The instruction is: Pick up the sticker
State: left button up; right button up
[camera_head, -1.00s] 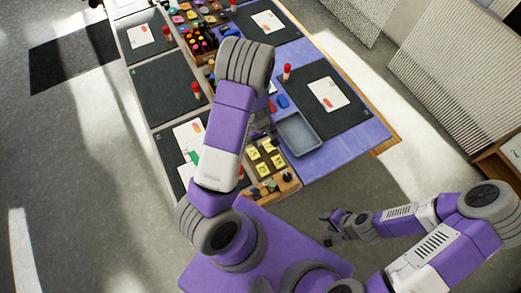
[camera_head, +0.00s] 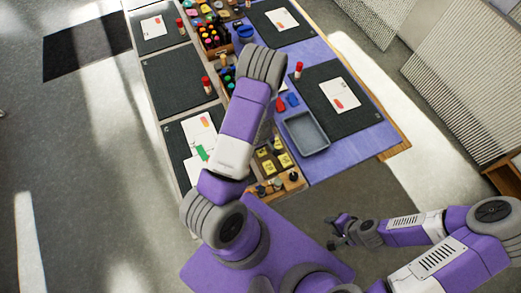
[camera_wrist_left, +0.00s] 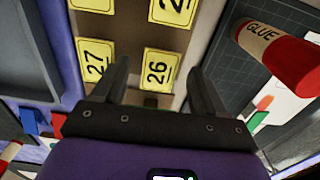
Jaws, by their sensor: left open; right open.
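Several yellow stickers with black numbers lie in a brown compartment tray; they show small in the head view (camera_head: 268,166). In the left wrist view, sticker 26 (camera_wrist_left: 158,70) lies between and beyond the fingertips. Sticker 27 (camera_wrist_left: 95,62) is to its left, and another, partly cut off by the frame (camera_wrist_left: 172,11), is above. My left gripper (camera_wrist_left: 160,78) is open and empty over the tray; in the head view my own arm hides it. My right gripper (camera_head: 340,230) is open and empty, off the table at lower right.
A red glue stick (camera_wrist_left: 280,58) stands close to the right of the left gripper. A grey empty tray (camera_head: 306,133) is right of the stickers. Dark mats (camera_head: 176,83) with cards and red glue sticks cover much of the table. Bottles (camera_head: 212,37) stand at the back.

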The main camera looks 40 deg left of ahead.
pick_arm(q)
jog(key=shift+f, duration=0.25)
dwell(0.3)
jog(key=shift+c, duration=0.4)
jog(key=c, duration=0.7)
